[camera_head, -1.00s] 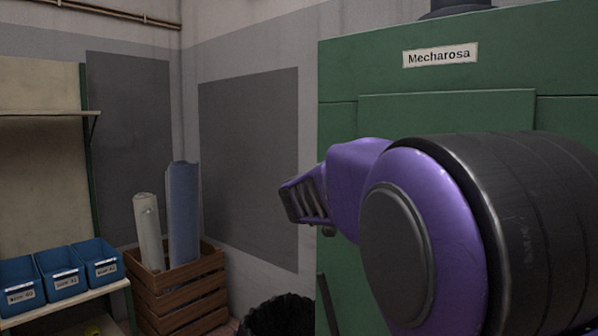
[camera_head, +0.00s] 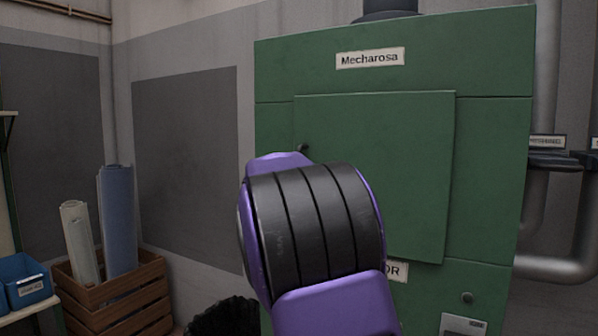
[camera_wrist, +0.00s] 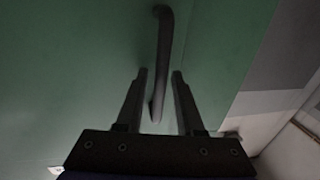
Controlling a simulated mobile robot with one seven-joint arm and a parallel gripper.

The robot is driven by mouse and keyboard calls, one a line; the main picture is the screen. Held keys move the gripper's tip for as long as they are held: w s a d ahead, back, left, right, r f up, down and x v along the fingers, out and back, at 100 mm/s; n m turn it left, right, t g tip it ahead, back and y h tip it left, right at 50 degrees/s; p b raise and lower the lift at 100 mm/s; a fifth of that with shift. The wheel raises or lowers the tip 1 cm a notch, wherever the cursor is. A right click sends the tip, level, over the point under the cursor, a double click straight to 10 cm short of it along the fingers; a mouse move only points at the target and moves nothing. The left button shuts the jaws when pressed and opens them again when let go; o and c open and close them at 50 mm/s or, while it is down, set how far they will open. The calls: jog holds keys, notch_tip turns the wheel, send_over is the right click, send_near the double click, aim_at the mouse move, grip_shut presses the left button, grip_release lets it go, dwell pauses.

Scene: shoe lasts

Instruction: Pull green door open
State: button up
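The green door (camera_head: 405,170) is a flat raised panel on the front of a green cabinet labelled "Mecharosa", and it looks closed. Its dark bar handle (camera_wrist: 162,60) runs upright in the wrist view; in the head view only a small dark knob-like end (camera_head: 302,148) shows at the door's left edge. My gripper (camera_wrist: 158,78) is open, with one finger on each side of the handle's lower part. I cannot tell whether either finger touches it. In the head view my arm hides the gripper and most of the handle.
A wooden crate (camera_head: 118,300) with rolled sheets stands at the left, near a blue bin (camera_head: 24,282) on a shelf. A black container (camera_head: 222,318) sits low beside the cabinet. Grey pipes (camera_head: 556,268) run at the right.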

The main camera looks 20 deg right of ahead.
grip_shut()
dwell(1.2)
